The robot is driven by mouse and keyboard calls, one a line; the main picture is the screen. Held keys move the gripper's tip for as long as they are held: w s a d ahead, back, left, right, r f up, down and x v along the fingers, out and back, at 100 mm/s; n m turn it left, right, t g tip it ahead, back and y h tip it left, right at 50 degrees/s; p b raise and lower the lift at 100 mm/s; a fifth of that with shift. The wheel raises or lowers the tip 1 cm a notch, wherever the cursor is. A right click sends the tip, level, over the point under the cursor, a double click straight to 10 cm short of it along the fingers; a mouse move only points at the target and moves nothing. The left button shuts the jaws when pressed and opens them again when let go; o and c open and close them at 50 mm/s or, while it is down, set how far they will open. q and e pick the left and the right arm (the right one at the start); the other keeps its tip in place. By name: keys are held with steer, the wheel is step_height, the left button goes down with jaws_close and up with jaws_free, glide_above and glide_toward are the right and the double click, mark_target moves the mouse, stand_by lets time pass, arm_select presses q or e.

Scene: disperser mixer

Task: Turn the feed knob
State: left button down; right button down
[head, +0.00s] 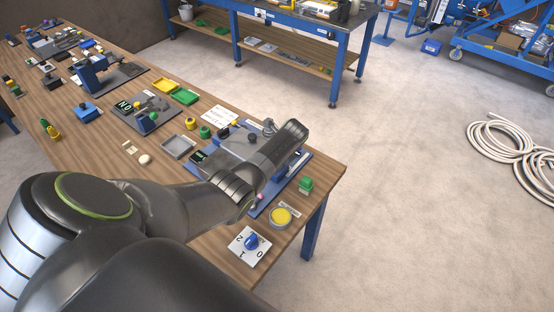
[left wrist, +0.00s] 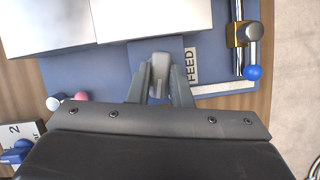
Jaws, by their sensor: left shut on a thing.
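The feed knob (left wrist: 160,68), a grey lever-shaped piece, stands on a blue base plate (left wrist: 110,75) beside a label reading FEED (left wrist: 191,65) in the left wrist view. My left gripper (left wrist: 160,88) is shut on it, with one dark finger on each side. In the head view my left arm reaches across the table to the grey machine (head: 240,148) on its blue base. The arm hides the knob and the gripper there. My right gripper is in neither view.
A metal rod with a blue ball end (left wrist: 253,72) stands right of the knob. Several fixtures crowd the wooden table at the left.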

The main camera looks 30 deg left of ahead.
arm_select(q)
steer(key=shift+w, duration=0.1)
steer(key=c, duration=1.3)
jaws_free()
steer(key=shift+r, duration=0.1)
steer(key=shift+d+r, duration=0.3)
steer(key=shift+r, duration=0.2)
steer(key=b+v, duration=0.3)
steer(key=v, duration=1.3)
steer(key=shift+r, duration=0.1)
